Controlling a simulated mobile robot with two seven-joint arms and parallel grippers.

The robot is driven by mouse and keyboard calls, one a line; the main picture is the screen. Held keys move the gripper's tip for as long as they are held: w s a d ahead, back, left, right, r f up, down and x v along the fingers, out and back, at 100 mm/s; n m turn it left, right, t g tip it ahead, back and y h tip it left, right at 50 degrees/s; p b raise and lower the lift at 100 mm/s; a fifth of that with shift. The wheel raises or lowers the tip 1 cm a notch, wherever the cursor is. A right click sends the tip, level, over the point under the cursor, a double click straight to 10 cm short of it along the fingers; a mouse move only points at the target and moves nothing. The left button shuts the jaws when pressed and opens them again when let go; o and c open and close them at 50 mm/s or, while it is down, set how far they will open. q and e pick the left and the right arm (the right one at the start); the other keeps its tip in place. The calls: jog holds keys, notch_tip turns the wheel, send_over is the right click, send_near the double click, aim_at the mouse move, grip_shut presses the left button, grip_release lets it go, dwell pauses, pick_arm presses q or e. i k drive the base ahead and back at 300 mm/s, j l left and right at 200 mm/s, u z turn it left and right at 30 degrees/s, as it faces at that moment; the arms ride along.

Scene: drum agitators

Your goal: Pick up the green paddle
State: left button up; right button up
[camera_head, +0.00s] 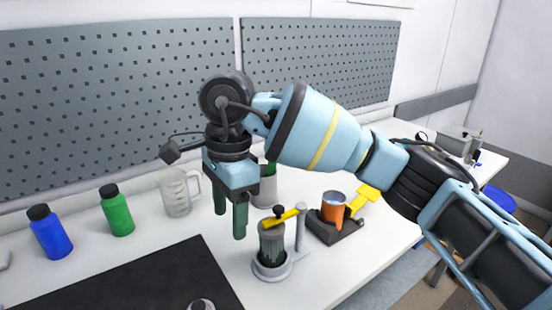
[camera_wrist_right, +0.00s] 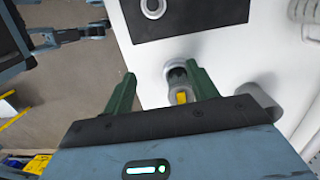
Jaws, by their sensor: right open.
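A small green part (camera_head: 270,168), possibly the green paddle, shows at the top of a pale grey container (camera_head: 268,190). My right gripper hides much of both, so I cannot tell its full shape. My right gripper (camera_head: 230,224) points down with its green fingers apart and empty. It hangs in front of and left of that container. In the wrist view the right gripper (camera_wrist_right: 160,69) is also open, with nothing held between its fingers. My left gripper is not in view in the head view.
A drum stand (camera_head: 272,250) with a yellow lever (camera_head: 283,217) is right of the fingers. An orange cup (camera_head: 333,208) sits on a dark base. A clear jug (camera_head: 177,193), green bottle (camera_head: 117,212) and blue bottle (camera_head: 50,235) stand left. A black mat (camera_head: 150,280) lies in front.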

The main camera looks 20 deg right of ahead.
aim_at(270, 170)
jog(key=i+l, duration=0.9)
